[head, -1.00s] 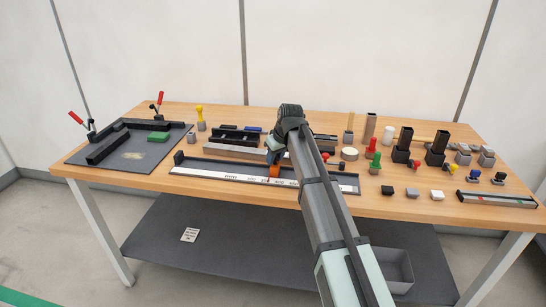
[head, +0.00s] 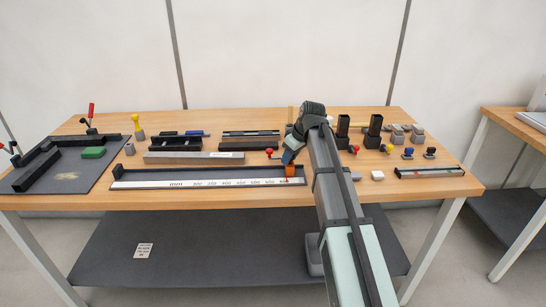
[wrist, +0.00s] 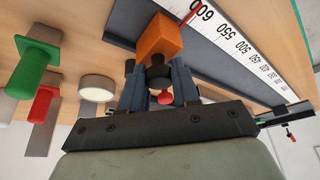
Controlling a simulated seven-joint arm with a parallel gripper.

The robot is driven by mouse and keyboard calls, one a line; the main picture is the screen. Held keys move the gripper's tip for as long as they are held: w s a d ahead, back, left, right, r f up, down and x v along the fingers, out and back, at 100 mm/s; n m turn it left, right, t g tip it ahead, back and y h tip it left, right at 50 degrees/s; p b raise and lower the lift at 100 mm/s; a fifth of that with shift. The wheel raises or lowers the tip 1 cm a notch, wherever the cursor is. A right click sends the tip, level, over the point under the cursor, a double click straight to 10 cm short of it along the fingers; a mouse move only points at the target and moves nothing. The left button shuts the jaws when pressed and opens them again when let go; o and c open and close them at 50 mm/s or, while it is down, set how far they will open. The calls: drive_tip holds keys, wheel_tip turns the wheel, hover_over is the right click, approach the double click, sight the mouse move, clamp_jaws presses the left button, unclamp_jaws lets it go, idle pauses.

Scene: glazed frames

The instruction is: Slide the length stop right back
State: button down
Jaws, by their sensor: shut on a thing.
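The length stop is an orange block (head: 290,170) on a long dark rail (head: 113,174) with a white millimetre scale, near the rail's right end in the head view. In the wrist view the orange block (wrist: 160,36) has a dark stem and knob facing me. My gripper (wrist: 158,88) is shut on that knob; in the head view my gripper (head: 288,157) is at the block, partly hidden by my arm. A red line on the scale lies beside the block, close to the 600 mark. A red ball shows between the fingers; I cannot tell what it belongs to.
A grey bar (head: 193,158) and black fixtures lie behind the rail. A dark mat (head: 68,183) with a green block is at the left. Knobs, blocks and black holders (head: 375,132) stand right of my arm. A green-handled piece (wrist: 35,65) shows in the wrist view.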

drive_tip(key=shift+d, duration=0.95)
drive_tip(key=c, duration=0.8)
unclamp_jaws()
drive_tip(key=shift+r, duration=0.1)
drive_tip(key=shift+s+r, duration=0.15)
drive_tip(key=shift+r, duration=0.15)
drive_tip(key=v, duration=1.3)
